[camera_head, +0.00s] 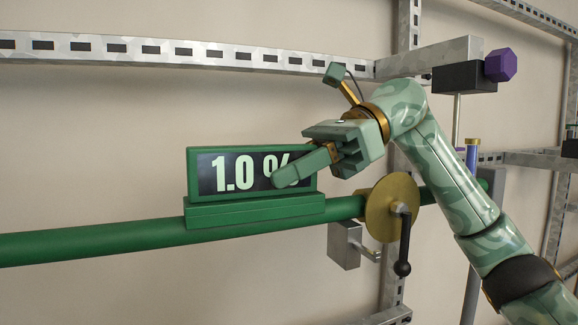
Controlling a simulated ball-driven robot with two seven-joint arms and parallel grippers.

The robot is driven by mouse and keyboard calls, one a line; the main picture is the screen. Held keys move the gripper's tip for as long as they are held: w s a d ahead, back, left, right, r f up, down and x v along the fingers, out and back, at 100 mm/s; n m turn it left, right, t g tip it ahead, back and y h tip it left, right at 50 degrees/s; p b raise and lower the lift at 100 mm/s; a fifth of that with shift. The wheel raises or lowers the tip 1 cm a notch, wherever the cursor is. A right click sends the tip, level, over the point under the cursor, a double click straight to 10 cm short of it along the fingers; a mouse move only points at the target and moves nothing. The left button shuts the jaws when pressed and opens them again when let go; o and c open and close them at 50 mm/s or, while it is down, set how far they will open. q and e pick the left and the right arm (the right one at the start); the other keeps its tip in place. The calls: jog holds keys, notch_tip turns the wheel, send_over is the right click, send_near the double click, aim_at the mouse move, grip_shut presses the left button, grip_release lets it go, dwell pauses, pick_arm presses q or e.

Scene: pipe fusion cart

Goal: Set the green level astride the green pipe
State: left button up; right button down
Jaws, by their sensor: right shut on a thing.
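The green level (252,212) is a green block with a dark display reading "1.0 %". It sits upright on top of the green pipe (110,241), which slopes gently up to the right. My right gripper (300,172) reaches in from the right and is shut on the level near the right end of its display, covering part of the reading. The level's base appears to touch the pipe; its far side is hidden. My left gripper is not in view.
A brass disc (378,208) with a black-knobbed crank (403,240) sits on the pipe right of the level. A grey block (343,246) hangs below. A slotted metal rail (180,52) runs above. A purple knob (501,65) is at upper right. The pipe's left part is clear.

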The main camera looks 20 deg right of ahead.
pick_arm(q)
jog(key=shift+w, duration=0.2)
pick_arm(e)
jog(key=shift+s, duration=0.2)
jog(key=c, duration=1.1)
grip_release()
jog(key=shift+w, duration=0.15)
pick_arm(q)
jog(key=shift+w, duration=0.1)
